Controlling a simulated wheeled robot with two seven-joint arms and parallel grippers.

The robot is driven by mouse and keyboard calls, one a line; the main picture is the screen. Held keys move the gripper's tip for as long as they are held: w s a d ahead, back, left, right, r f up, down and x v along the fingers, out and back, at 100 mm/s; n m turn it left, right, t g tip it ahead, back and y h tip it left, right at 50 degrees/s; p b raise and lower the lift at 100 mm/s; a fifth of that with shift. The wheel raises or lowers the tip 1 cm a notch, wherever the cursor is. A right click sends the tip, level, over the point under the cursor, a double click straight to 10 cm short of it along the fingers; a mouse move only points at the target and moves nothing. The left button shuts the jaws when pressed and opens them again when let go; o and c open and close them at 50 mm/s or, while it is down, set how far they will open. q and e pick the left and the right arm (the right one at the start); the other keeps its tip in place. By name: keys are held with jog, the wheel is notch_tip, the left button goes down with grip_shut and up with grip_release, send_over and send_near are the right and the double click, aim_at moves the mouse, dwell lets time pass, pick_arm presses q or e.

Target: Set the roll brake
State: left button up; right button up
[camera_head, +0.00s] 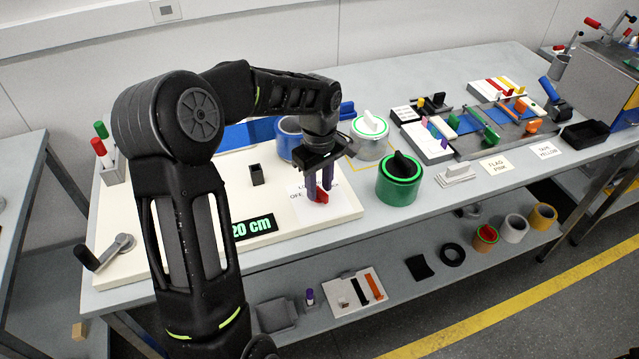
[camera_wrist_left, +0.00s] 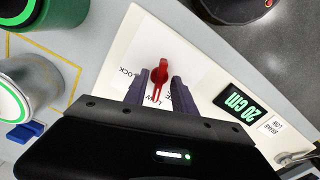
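The red brake knob (camera_head: 321,196) stands on a white label on the cream panel (camera_head: 160,262). It shows again in the left wrist view (camera_wrist_left: 160,73), with LOCK and LOW printed beside it; part of the lettering is hidden by the fingers. My left gripper (camera_head: 319,184) points down at the knob. Its two purple fingers are apart, one on each side of the knob in the left wrist view (camera_wrist_left: 159,90), with a visible gap to the red part. The knob's narrow end lies toward the LOW print. My right gripper is not in view.
A black display (camera_head: 252,227) reading 20 cm lies left of the knob. A crank handle (camera_head: 108,252) is at the panel's left end. A green roll (camera_head: 399,178) and a white roll (camera_head: 370,136) stand to the right. Trays with coloured parts (camera_head: 500,122) lie farther right.

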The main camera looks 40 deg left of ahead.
pick_arm(q)
jog(key=shift+f, duration=0.1)
jog(key=shift+c, duration=0.5)
grip_shut()
